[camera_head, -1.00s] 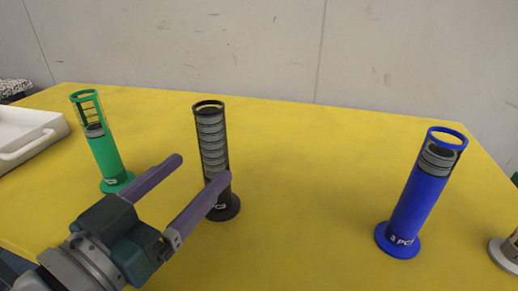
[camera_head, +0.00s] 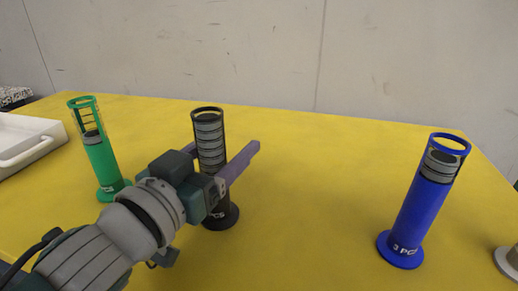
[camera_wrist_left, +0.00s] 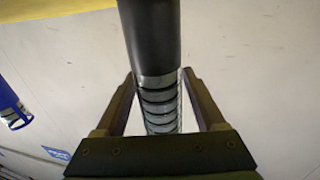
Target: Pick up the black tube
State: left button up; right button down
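The black tube (camera_head: 211,146) stands upright on its round base on the yellow table, with grey discs stacked inside. My left gripper (camera_head: 222,157) reaches it from the front left, with its purple fingers on either side of the tube. In the left wrist view the tube (camera_wrist_left: 152,45) runs between the two fingers (camera_wrist_left: 162,92), with gaps visible beside it, so the gripper is open around it. The gripper hides part of the tube's lower half in the head view. My right gripper is not in view.
A green tube (camera_head: 101,154) stands to the left and a blue tube (camera_head: 414,208) to the right. A white tray (camera_head: 35,145) is at the far left, and a grey-white base (camera_head: 508,262) at the right edge. The yellow table (camera_head: 310,170) is clear between the black and blue tubes.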

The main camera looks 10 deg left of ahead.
pick_arm(q)
grip_shut()
dwell(0.3)
dwell(0.3)
